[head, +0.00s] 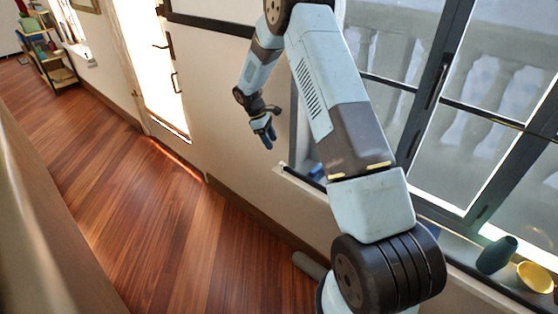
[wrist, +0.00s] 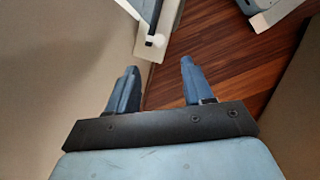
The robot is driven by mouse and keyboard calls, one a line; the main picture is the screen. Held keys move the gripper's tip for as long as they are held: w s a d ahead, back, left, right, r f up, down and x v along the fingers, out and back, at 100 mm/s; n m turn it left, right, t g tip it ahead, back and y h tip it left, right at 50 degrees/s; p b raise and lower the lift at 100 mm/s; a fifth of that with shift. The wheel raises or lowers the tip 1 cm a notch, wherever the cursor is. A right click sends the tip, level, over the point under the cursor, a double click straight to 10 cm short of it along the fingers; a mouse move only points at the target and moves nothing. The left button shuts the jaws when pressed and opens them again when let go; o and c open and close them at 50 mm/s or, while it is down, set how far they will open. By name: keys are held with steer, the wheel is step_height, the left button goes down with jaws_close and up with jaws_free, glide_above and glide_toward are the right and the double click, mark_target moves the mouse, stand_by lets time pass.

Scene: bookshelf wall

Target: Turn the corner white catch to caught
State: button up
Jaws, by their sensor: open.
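A small white knob (wrist: 155,40) shows in the wrist view at the end of a dark bar, beside a pale ledge; it looks like the white catch, but I cannot tell which way it is turned. It lies just beyond the gap between my fingertips, apart from them. My gripper (wrist: 159,66) is open, with nothing between its blue fingers. In the head view my gripper (head: 266,135) hangs in front of the pale wall, left of the window's lower corner.
A dark-framed window (head: 437,80) fills the right side. A bright glazed door (head: 155,75) and a shelf (head: 55,65) stand farther left. The wooden floor (head: 130,200) is clear.

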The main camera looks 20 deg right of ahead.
mark_target(281, 163)
steer(key=x, duration=1)
steer(key=shift+d+f, duration=0.15)
steer(key=shift+f, duration=0.05)
steer(key=shift+c, duration=0.3)
jaws_close()
